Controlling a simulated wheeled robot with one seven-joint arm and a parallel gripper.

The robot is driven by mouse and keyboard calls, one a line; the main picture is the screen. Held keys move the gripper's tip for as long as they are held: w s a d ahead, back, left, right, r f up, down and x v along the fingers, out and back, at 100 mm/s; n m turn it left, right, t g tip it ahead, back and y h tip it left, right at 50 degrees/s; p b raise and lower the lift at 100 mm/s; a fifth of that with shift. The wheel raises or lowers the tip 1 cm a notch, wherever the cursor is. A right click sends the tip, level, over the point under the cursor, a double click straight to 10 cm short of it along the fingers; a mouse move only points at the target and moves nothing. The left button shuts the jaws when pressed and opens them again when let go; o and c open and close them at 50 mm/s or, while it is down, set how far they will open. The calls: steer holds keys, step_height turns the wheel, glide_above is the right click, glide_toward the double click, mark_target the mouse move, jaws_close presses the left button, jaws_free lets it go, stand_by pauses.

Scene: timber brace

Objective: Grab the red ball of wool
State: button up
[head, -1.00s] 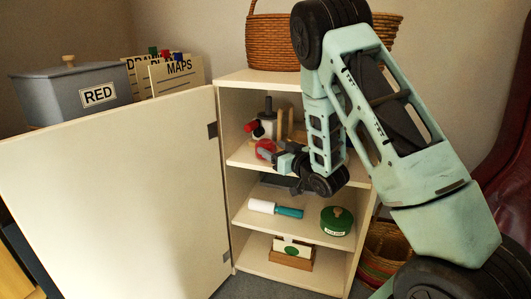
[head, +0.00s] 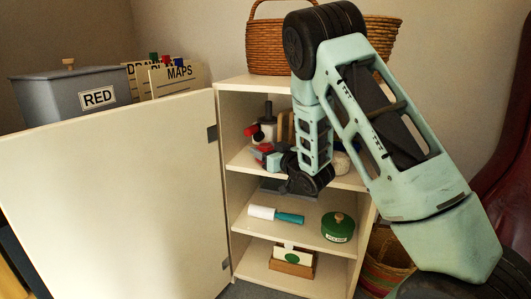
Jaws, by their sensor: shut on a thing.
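The red ball of wool (head: 257,152) shows as a small red patch at the front left of the cabinet's upper shelf, mostly hidden by my gripper. My gripper (head: 263,157) reaches in from the right and is shut on it. The fingertips are small and partly hidden, so the exact grip is hard to see.
The cabinet's upper shelf (head: 240,159) also holds a bottle (head: 267,128), a red-ended item (head: 251,129) and a white round thing (head: 340,162). Below are a white-and-teal cylinder (head: 275,215) and a green tin (head: 338,228). The open door (head: 110,200) stands left.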

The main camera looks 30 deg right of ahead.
steer(key=shift+r+p, duration=0.3)
steer(key=shift+r, duration=0.1)
steer(key=s+d+p, duration=0.1)
steer(key=s+p, duration=1)
steer(key=s, duration=0.7)
steer(key=shift+d+r+p, duration=0.2)
steer(key=shift+r+p, duration=0.1)
steer(key=shift+p, duration=0.1)
